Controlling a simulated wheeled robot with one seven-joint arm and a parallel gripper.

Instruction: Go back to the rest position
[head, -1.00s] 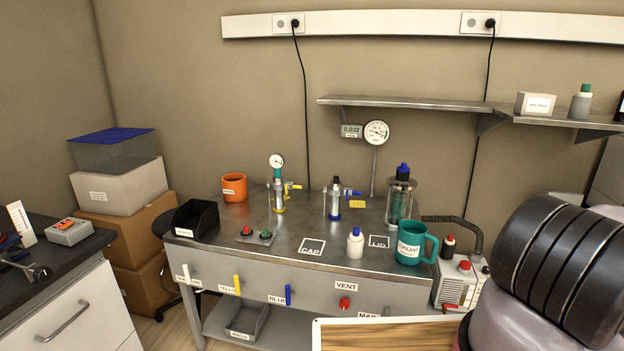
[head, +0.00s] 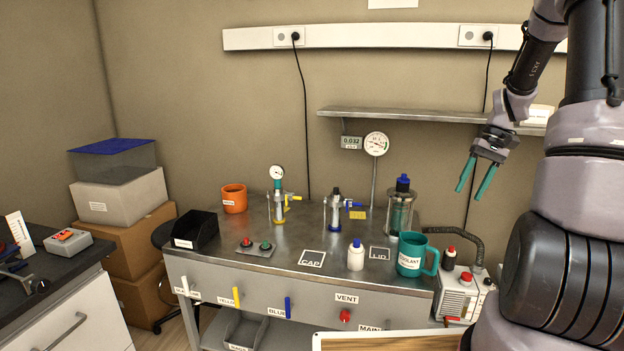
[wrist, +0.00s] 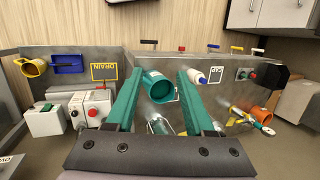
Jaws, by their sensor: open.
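My gripper (head: 476,176) hangs in the air at the upper right of the head view, below the wall shelf and above the right end of the steel table. Its two teal fingers point down and stand apart, with nothing between them. In the wrist view my gripper (wrist: 158,92) is also open and empty, and the teal coolant mug (wrist: 158,87) shows beyond the fingers, apart from them. The mug (head: 411,255) stands upright on the table in the head view.
The steel table (head: 330,245) holds a white bottle (head: 356,257), an orange mug (head: 234,199), a black bin (head: 195,230) and a glass jar (head: 399,212). A wall shelf (head: 400,114) runs behind my gripper. A white pump box (head: 462,296) stands right of the table.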

